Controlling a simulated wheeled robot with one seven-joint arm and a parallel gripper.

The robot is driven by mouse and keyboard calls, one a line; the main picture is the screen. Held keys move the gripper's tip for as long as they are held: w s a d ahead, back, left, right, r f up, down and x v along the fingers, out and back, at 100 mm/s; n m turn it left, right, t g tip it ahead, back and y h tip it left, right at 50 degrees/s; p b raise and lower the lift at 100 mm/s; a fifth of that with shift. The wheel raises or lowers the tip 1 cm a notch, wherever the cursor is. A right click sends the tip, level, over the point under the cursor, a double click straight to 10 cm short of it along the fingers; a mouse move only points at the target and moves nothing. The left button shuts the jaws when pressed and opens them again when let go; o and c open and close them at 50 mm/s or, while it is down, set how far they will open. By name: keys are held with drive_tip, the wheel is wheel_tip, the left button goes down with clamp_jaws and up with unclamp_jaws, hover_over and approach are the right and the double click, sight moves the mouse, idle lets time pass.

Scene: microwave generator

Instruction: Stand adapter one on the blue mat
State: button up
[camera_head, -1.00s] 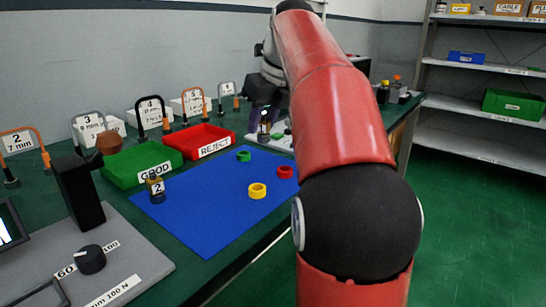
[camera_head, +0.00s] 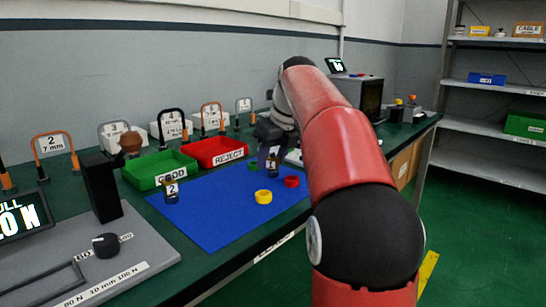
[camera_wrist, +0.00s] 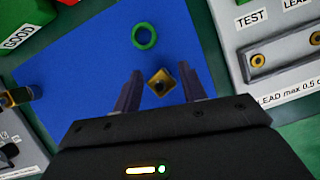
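Adapter one (camera_head: 273,163), small with a brass-coloured top and dark body, is at the far right part of the blue mat (camera_head: 213,222). The wrist view shows the adapter (camera_wrist: 161,82) from above, its square brass top with a dark centre over the mat (camera_wrist: 80,75). It looks upright; its foot is hard to make out. My gripper (camera_wrist: 160,70) is open, one finger on each side of the adapter with a gap to both. In the head view my gripper (camera_head: 269,148) is low over the mat, partly hidden by my arm.
GOOD (camera_head: 158,168) and REJECT (camera_head: 215,152) trays stand behind. A grey test panel (camera_wrist: 268,50) lies right of the mat.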

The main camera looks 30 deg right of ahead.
drive_tip(key=shift+o, duration=0.9)
drive_tip(key=shift+r, duration=0.2)
drive_tip(key=p+v, duration=0.1)
drive_tip(key=v, duration=1)
drive_tip(key=shift+s+r, duration=0.2)
drive_tip(key=shift+r, duration=0.2)
